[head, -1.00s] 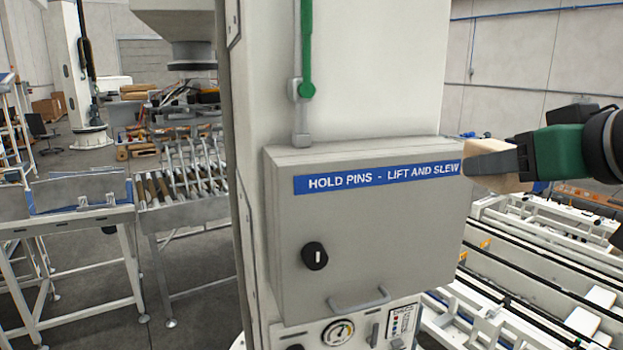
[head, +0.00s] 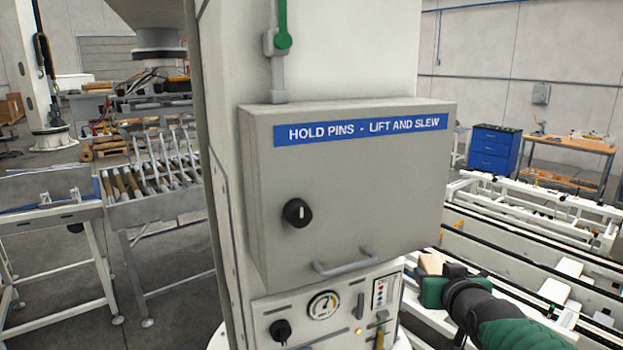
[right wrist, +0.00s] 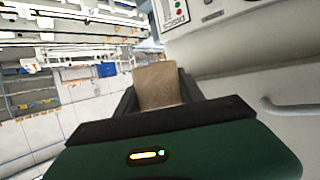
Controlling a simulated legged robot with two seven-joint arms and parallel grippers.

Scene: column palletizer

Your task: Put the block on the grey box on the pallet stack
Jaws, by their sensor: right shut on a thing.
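The grey box (head: 365,205) is fixed to the front of a pale column, with a blue strip reading "HOLD PINS - LIFT AND SLEW". My right gripper (head: 437,272) is to the lower right of the grey box. It is shut on a light tan block (head: 431,263). In the right wrist view the block (right wrist: 158,88) shows between the two dark fingers of the right gripper (right wrist: 157,92). No block shows on top of the grey box. I cannot make out the pallet stack clearly. My left gripper is not in view.
A gauge panel (head: 322,305) is below the grey box, and the box's handle (head: 343,265) sticks out. White conveyor frames (head: 535,210) stand at the right. A roller conveyor (head: 155,185) stands at the left. A blue cabinet (head: 494,150) and a workbench (head: 570,145) are behind.

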